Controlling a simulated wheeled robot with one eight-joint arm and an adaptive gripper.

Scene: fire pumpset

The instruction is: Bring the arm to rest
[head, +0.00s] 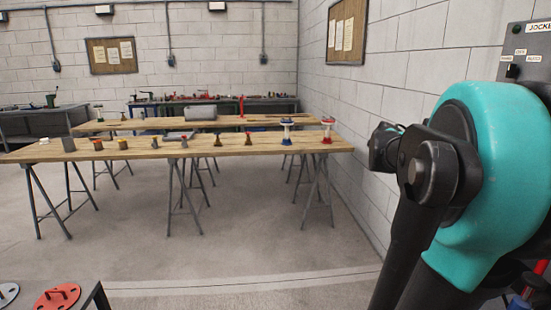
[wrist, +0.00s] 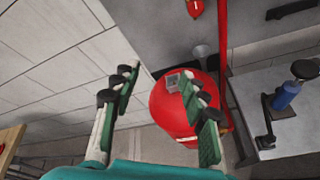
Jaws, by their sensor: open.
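My gripper (wrist: 158,88) is open, with its two green-padded fingers spread wide in the wrist view. Nothing is held between them. A rounded red vessel (wrist: 172,115) lies beyond the fingers, partly hidden by the right finger. A small grey box sits on or in front of it. In the head view my teal and black arm is folded large at the right edge. My gripper does not show clearly in that view.
A long wooden trestle table (head: 260,147) with small parts stands ahead. A grey labelled control panel (head: 525,60) is behind my arm. The wrist view shows a red pipe (wrist: 222,60) and a grey bench (wrist: 275,145) with a blue item. The floor ahead is clear.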

